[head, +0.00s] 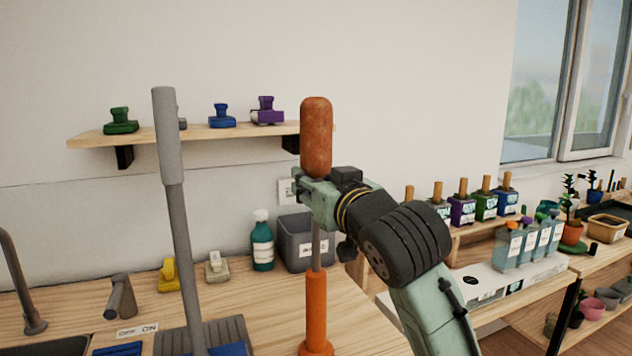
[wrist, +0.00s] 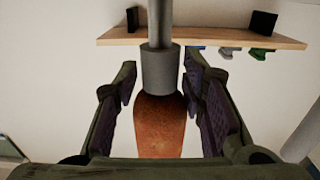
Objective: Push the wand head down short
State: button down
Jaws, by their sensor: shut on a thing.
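The wand stands upright on the counter, with an orange lower part (head: 316,300), a thin grey rod and a rust-orange rounded head (head: 316,125) on top. A length of bare rod shows between my gripper and the orange lower part. My gripper (head: 316,195) is shut around the head's lower end, coming from the right. In the wrist view, which looks upside down, the head (wrist: 160,125) sits between the two fingers, with a grey collar (wrist: 161,70) and the rod beyond it. The exact finger contact is hard to see.
A tall grey pole (head: 178,210) stands left of the wand. Behind are a green spray bottle (head: 262,240), a grey bin (head: 300,240) and a wall shelf (head: 190,133) with coloured items. Bottles (head: 530,245) stand at right.

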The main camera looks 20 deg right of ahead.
aim_at(318, 273)
notch_tip(318, 273, down, 14)
jog(key=b, duration=1)
jog(key=shift+f, duration=0.1)
jog(key=c, duration=1.3)
grip_release()
jog(key=shift+w+f, duration=0.1)
jog(key=shift+c, duration=0.2)
jog(key=shift+s, duration=0.25)
jog(key=shift+s, duration=0.35)
jog(key=s, duration=1.1)
jog(key=shift+d, duration=0.2)
